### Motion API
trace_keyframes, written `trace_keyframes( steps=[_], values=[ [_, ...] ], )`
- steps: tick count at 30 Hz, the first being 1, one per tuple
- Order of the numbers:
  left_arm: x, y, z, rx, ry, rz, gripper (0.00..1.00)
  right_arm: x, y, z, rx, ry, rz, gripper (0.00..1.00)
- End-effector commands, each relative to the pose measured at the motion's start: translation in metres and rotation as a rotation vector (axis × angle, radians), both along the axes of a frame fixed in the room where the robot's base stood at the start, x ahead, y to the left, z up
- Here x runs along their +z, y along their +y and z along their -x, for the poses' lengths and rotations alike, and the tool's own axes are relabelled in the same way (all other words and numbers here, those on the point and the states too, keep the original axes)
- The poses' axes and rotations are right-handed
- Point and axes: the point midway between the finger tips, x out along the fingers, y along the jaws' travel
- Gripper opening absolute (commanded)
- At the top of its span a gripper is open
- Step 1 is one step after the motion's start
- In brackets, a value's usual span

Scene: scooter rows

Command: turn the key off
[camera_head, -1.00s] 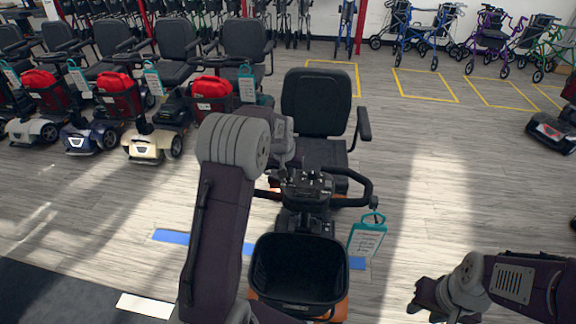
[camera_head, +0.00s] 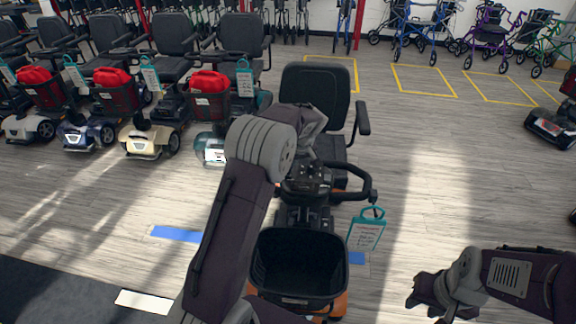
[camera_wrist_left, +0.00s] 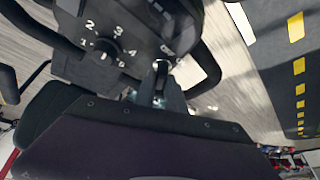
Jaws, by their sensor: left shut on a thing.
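The scooter's control console (camera_head: 308,180) is at the centre of the head view, between the black seat (camera_head: 316,100) and the front basket (camera_head: 297,266). In the left wrist view the console (camera_wrist_left: 82,70) shows a numbered dial (camera_wrist_left: 106,50). My left arm reaches over the console from its left side. In the left wrist view my left gripper (camera_wrist_left: 160,82) is shut on a small metallic piece that looks like the key (camera_wrist_left: 160,68); the key's angle is unclear. My right gripper (camera_head: 424,296) is low at the right, away from the scooter; its finger gap is unclear.
A teal tag (camera_head: 366,230) hangs from the right handlebar (camera_head: 350,195). Parked scooters with red bags (camera_head: 209,82) stand at the left. Walkers (camera_head: 425,30) line the back right. The floor (camera_head: 430,180) right of the scooter is clear.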

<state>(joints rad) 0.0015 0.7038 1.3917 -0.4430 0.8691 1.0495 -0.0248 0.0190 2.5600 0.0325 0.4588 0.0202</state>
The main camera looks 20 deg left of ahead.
Motion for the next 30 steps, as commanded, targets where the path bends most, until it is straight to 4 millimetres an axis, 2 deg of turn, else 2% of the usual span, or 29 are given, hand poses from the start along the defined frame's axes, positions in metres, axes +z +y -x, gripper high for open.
trace_keyframes(
  steps=[14, 15, 17, 18, 26, 30],
  values=[
    [0.001, -0.001, 0.0, 0.015, -0.001, 0.0, 0.0, 0.0, 0.0, 0.0, 0.0, 0.0, 0.0, 0.36],
    [0.001, -0.001, 0.0, 0.016, -0.002, 0.0, 0.17, 0.0, 0.0, 0.0, 0.0, 0.0, 0.0, 0.36],
    [0.001, -0.001, 0.0, 0.015, -0.001, 0.0, 0.34, 0.0, 0.0, 0.0, 0.0, 0.0, 0.0, 0.36],
    [0.001, -0.001, 0.0, 0.015, 0.0, 0.0, 0.36, 0.0, 0.0, 0.0, 0.0, 0.0, 0.0, 0.36],
    [0.001, -0.001, 0.0, 0.014, 0.0, 0.0, 0.36, 0.0, 0.0, 0.0, 0.0, 0.0, 0.0, 0.36],
    [0.016, -0.006, 0.002, 0.012, -0.003, -0.001, 0.36, 0.0, 0.0, 0.0, 0.0, 0.0, 0.0, 0.36]
  ],
)
